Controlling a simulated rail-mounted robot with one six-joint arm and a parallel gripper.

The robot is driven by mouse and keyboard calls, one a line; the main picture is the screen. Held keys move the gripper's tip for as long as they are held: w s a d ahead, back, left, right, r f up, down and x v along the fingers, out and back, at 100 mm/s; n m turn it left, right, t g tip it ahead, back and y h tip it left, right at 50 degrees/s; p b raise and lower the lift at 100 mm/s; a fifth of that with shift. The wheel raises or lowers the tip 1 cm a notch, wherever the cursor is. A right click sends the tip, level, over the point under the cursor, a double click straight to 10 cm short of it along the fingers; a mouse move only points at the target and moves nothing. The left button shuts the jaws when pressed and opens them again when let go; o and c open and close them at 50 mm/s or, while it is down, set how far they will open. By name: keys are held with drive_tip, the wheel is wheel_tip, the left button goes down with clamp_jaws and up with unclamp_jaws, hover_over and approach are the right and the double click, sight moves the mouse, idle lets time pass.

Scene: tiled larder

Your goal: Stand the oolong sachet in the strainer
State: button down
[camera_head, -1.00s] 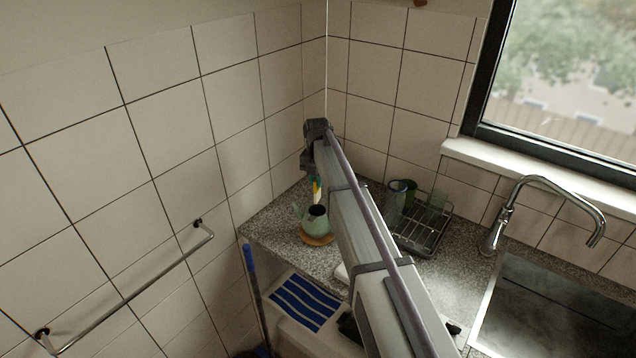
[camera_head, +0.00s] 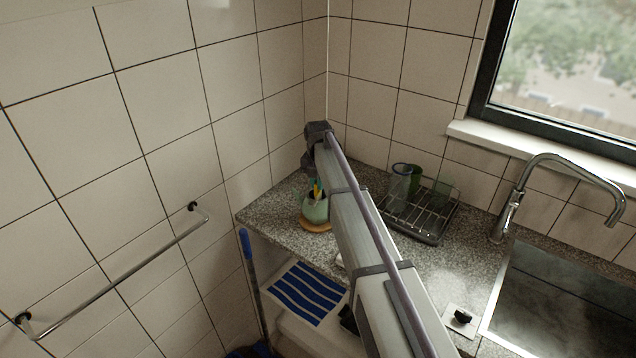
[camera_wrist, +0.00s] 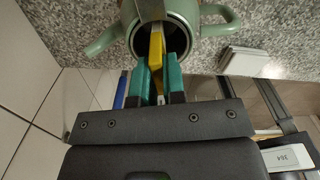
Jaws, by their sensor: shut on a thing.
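A green teapot (camera_head: 314,209) stands on a round wooden coaster (camera_head: 316,227) near the counter's back left corner. In the wrist view the teapot (camera_wrist: 186,12) shows its spout, handle and dark open mouth. My gripper (camera_wrist: 157,65), with teal fingers, is shut on a yellow sachet (camera_wrist: 156,46). It also shows in the head view (camera_head: 316,186), just above the teapot. The sachet's far end is at or within the mouth; I cannot tell how deep. A pale strip lies beyond it. I cannot make out a separate strainer; the inside is dark.
A dish rack (camera_head: 425,217) with several cups stands right of my arm, before the sink (camera_head: 565,305) and tap (camera_head: 512,200). A white stack (camera_wrist: 243,62) lies beside the teapot. Tiled walls close off the corner. A blue-striped cloth (camera_head: 305,292) lies lower down.

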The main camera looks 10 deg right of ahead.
drive_tip(key=c, duration=1.1)
unclamp_jaws()
wheel_tip(320, 180, up, 11)
drive_tip(key=p, duration=1)
drive_tip(key=shift+p, duration=0.4)
